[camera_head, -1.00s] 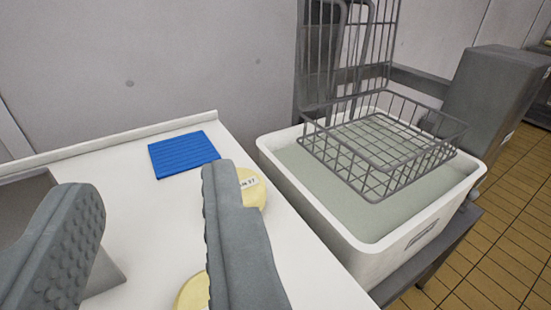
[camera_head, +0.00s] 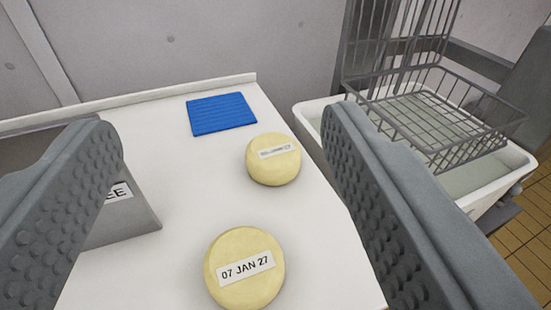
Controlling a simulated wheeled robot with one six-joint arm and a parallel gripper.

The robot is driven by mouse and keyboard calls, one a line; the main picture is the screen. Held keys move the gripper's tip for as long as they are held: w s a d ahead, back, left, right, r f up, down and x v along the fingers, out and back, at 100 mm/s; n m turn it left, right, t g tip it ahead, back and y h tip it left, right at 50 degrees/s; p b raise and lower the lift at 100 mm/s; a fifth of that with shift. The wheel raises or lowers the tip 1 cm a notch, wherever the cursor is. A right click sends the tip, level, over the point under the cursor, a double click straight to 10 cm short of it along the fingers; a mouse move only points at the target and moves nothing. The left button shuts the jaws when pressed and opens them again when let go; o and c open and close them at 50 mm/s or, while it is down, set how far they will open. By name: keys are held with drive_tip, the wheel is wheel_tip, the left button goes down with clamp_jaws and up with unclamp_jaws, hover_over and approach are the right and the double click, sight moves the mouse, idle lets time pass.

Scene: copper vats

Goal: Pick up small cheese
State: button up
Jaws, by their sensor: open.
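Two small round yellow cheeses lie on the white table. The nearer cheese (camera_head: 244,284) has a label reading "07 JAN 27". The farther cheese (camera_head: 273,171) sits behind it and slightly right, with a label too small to read surely. My gripper (camera_head: 225,135) is open, with one finger at the left and one at the right of the picture. Both cheeses show in the gap between the fingers, and neither is held. Nothing hides the two cheeses.
A blue ridged mat (camera_head: 221,127) lies on the white table (camera_head: 185,200) near its back edge. A grey block with a partly hidden label (camera_head: 119,193) stands behind the left finger. At right, a white tub (camera_head: 308,113) of liquid has a wire basket (camera_head: 440,112) over it.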

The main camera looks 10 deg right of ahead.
drive_tip(key=o, duration=0.7)
drive_tip(key=w+g, duration=0.1)
drive_tip(key=w, duration=0.2)
drive_tip(key=shift+w+d+g, duration=0.15)
drive_tip(key=shift+w+g, duration=0.05)
drive_tip(key=shift+g, duration=0.1)
drive_tip(key=shift+c, duration=0.2)
drive_tip(key=n+g, duration=0.6)
drive_tip(key=g, duration=0.9)
hover_over(274, 146)
wheel_tip(274, 146, down, 6)
drive_tip(key=shift+g, duration=0.3)
drive_tip(key=f, duration=1.2)
drive_tip(key=shift+a, duration=0.25)
drive_tip(key=shift+d+f, duration=0.15)
drive_tip(key=shift+f, duration=1.15)
drive_tip(key=shift+d+f, duration=0.1)
drive_tip(key=shift+f, duration=1.15)
